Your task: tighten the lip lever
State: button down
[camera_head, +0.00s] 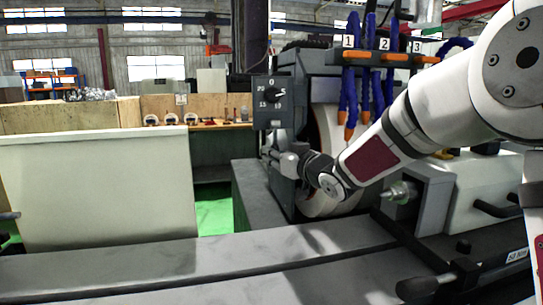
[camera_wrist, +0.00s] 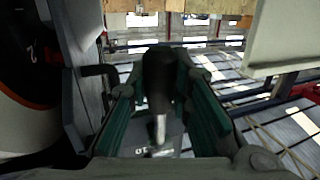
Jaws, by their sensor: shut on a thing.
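The lever with a black handle (camera_wrist: 158,80) and a short metal shaft is in the middle of the wrist view; I take it to be the lip lever. My gripper (camera_wrist: 161,66) has its green-padded fingers on both sides of the handle and is shut on it. In the head view my gripper (camera_head: 282,158) is at the left side of the grinding wheel housing, below the dial. There the lever is hidden or too small to make out.
The grinding wheel (camera_head: 325,130) is right behind my wrist. A numbered dial (camera_head: 272,94) is above my gripper. Blue coolant hoses (camera_head: 351,70) hang above my forearm. A black bent handle (camera_wrist: 98,72) is left of the fingers. A pale panel (camera_head: 95,190) stands at the left.

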jog(key=shift+d, duration=0.1)
dwell(0.3)
jog(key=c, duration=1.4)
grip_release()
jog(key=shift+c, duration=0.2)
jog(key=v, duration=1.2)
